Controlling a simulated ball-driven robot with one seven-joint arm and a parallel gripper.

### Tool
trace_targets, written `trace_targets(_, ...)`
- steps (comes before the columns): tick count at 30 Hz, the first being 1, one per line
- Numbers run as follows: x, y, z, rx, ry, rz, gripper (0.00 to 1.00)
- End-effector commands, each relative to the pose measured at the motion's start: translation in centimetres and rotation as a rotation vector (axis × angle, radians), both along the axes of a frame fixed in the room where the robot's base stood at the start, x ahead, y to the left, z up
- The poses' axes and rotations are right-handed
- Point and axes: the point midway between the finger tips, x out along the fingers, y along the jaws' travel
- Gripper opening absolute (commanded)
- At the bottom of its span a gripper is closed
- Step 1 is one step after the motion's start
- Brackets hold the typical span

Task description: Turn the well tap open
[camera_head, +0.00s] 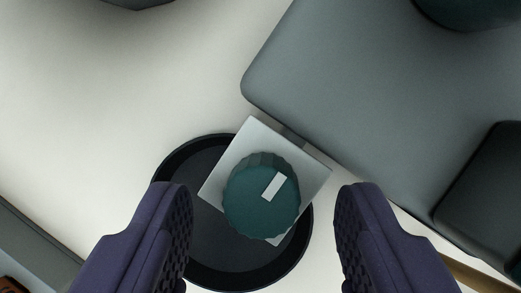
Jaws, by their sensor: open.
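The tap is a round teal knob (258,208) with a scalloped edge and a white bar mark on its face. It sits on a pale square plate (249,138), over a black round dish or basin (175,185). My gripper (265,222) is open, with one purple finger to the left of the knob and the other to its right. Clear gaps show between the fingers and the knob, and nothing is held. The white mark slants up to the right.
A large grey block with rounded corners (350,70) fills the upper right, close to the plate. A dark box (485,190) stands at the right edge, and a dark round thing (470,10) at the top right. Pale floor (110,90) is clear at the left.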

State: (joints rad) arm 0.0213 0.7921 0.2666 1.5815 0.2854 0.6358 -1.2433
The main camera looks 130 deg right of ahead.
Motion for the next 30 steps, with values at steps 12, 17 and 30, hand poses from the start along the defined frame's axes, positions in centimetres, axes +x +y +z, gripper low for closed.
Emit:
trace_targets(12,0.23,0.52,-1.28,0.0,-0.003,-0.002,0.55)
trace_targets(17,0.23,0.52,-1.26,0.0,-0.003,-0.002,0.19)
trace_targets(30,0.14,0.54,-1.24,-0.001,-0.002,-0.055,0.0)
